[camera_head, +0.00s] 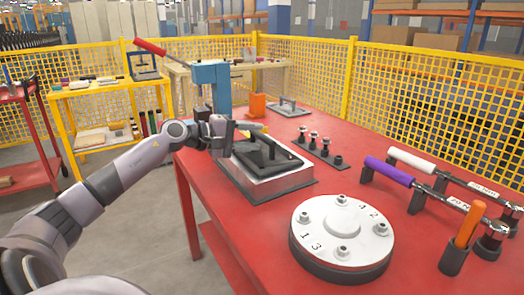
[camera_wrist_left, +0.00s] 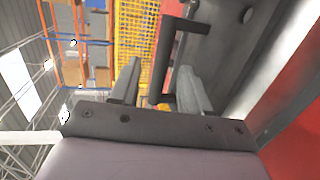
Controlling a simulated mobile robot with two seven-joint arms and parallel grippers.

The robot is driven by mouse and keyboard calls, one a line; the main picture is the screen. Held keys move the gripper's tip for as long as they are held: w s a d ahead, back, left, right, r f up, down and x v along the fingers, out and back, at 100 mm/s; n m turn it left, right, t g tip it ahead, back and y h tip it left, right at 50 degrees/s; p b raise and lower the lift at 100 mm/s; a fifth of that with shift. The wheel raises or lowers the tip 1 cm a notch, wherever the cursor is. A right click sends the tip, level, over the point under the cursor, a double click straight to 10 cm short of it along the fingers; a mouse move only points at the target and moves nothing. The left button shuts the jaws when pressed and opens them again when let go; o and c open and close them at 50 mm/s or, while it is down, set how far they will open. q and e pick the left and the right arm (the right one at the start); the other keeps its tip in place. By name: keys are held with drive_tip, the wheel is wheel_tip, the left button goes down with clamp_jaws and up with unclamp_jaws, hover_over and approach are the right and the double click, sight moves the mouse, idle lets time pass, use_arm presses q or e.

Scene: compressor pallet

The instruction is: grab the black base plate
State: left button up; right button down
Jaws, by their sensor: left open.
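The black base plate (camera_head: 277,157) lies on a silver block on the red table, with a dark bar-shaped handle on its top. My left gripper (camera_head: 240,128) is at the far left side of the plate, close to the handle. In the left wrist view my left gripper (camera_wrist_left: 158,72) is open, with one finger on each side of a dark handle bar (camera_wrist_left: 166,50). A gap shows between the bar and the left finger; contact with the right finger cannot be told. My right gripper is not in view.
The red table (camera_head: 240,215) holds a round numbered silver disc (camera_head: 342,230), a rack of small fittings (camera_head: 320,148), a purple-handled torque wrench (camera_head: 390,171), a white-handled one (camera_head: 411,160) and an orange-handled tool (camera_head: 468,223). A blue press-like stand (camera_head: 212,76) is behind my gripper.

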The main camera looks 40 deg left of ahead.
sight(259, 135)
use_arm(q)
drive_tip(key=shift+p+x, duration=0.3)
drive_tip(key=shift+x, duration=1.3)
clamp_jaws()
drive_tip(key=shift+r, duration=0.15)
